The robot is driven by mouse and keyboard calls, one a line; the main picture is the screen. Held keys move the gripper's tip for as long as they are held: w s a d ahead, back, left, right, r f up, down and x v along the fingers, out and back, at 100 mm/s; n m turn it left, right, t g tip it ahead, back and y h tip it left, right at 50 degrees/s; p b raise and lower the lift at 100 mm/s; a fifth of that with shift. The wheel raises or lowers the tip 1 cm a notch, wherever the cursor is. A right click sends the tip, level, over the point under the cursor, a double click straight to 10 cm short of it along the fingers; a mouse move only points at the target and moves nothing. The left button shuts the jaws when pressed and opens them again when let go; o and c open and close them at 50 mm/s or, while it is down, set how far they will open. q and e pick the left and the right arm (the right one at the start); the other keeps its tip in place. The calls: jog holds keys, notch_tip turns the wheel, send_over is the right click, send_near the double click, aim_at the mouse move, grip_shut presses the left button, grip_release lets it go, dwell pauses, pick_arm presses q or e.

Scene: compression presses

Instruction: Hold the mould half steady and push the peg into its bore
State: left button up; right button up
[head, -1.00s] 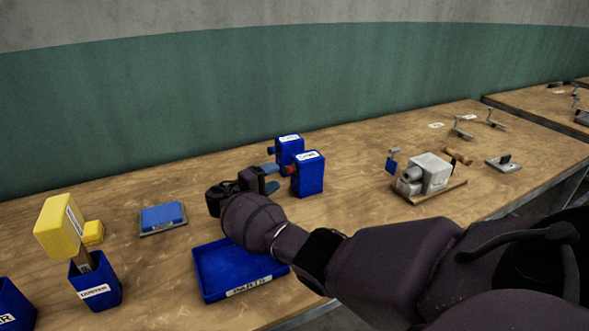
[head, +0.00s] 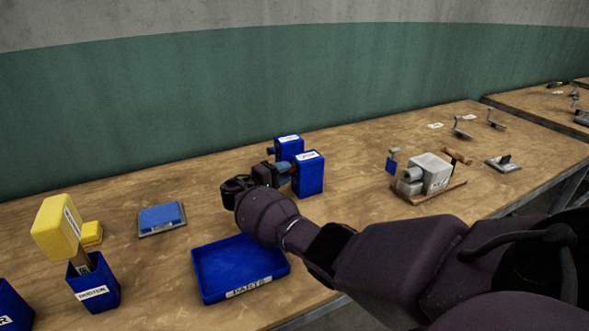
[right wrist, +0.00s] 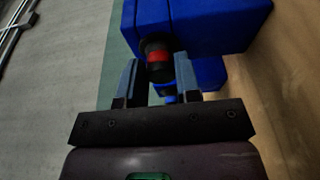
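A blue block (head: 309,175) with a white label on top stands on the bench; I take it for the mould half. A dark peg with a red band (right wrist: 157,58) sticks out of its side, which also shows in the right wrist view (right wrist: 215,25). My right gripper (head: 285,173) is at that side. The fingers hide most of the peg in the head view. How deep the peg sits is hidden. My left gripper is not in view.
A second blue block (head: 290,149) stands close behind. A blue tray (head: 243,292) lies in front, below my right arm. A grey press (head: 432,170) stands to the right. A blue pad (head: 162,217) and a yellow-headed tool (head: 55,228) in a blue holder are at left.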

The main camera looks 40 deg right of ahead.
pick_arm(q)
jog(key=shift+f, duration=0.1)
pick_arm(e)
jog(key=c, duration=0.4)
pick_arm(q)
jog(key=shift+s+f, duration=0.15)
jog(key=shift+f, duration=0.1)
pick_arm(e)
jog(key=shift+w+a, duration=0.2)
jog(key=shift+a, duration=0.5)
jog(key=shift+w+a, duration=0.15)
jog(key=shift+a, duration=0.55)
jog(key=shift+c, duration=0.2)
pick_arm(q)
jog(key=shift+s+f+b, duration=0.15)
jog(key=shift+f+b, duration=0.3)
pick_arm(e)
jog(key=shift+w+a, duration=0.2)
jog(key=shift+a, duration=0.55)
jog(key=shift+w+a, duration=0.15)
jog(key=shift+a, duration=0.55)
jog(key=shift+w+a+b, duration=0.2)
jog(key=shift+a, duration=0.65)
jog(key=shift+w+a+b, duration=0.2)
jog(key=shift+a, duration=0.65)
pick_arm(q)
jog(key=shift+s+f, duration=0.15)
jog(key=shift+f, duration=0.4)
pick_arm(e)
jog(key=shift+a, duration=0.15)
